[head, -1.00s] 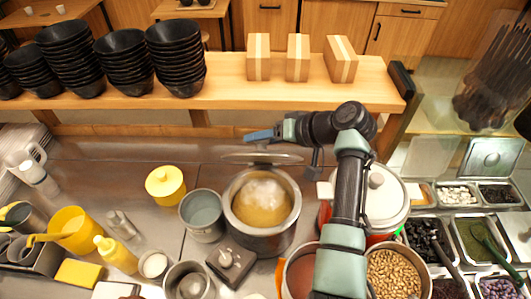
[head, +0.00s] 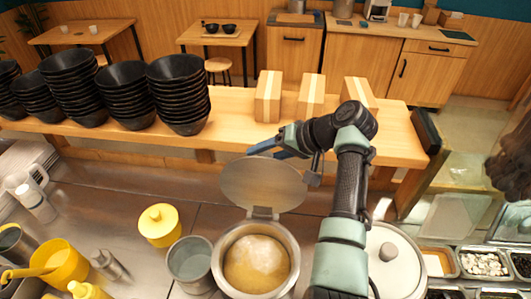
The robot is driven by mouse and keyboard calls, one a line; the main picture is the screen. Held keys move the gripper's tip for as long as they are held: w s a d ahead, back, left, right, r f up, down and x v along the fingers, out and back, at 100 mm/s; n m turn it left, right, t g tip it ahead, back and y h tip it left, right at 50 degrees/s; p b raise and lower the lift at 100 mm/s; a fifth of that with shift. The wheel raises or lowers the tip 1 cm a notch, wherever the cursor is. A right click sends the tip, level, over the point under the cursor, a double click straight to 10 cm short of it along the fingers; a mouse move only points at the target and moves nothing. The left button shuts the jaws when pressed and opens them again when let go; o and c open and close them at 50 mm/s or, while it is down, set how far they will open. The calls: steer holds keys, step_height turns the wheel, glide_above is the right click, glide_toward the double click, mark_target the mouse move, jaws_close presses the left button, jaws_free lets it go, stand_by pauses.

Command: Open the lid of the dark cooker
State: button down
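The dark cooker (head: 292,239) is at the bottom centre of the head view. Its hinged lid (head: 262,183) stands raised at the back, its grey round face tilted toward me. Inside the pot is a yellowish, foamy content. My gripper (head: 262,148) is just behind and above the lid's upper edge, its blue fingers pointing left. I cannot tell whether the fingers touch the lid or how far apart they are.
Stacks of black bowls (head: 180,92) and wooden boxes (head: 312,95) stand on the wooden shelf behind. A yellow lidded pot (head: 160,225) and a metal canister (head: 191,262) are left of the cooker. A white-lidded pot (head: 387,270) is to the right, beside my arm.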

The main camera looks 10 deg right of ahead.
steer(key=shift+f, duration=0.3)
steer(key=shift+c, duration=1.9)
jaws_free()
steer(key=shift+w+d, duration=0.1)
steer(key=shift+r, duration=0.15)
steer(key=b+v, duration=0.4)
steer(key=v, duration=0.9)
steer(key=shift+w, duration=0.15)
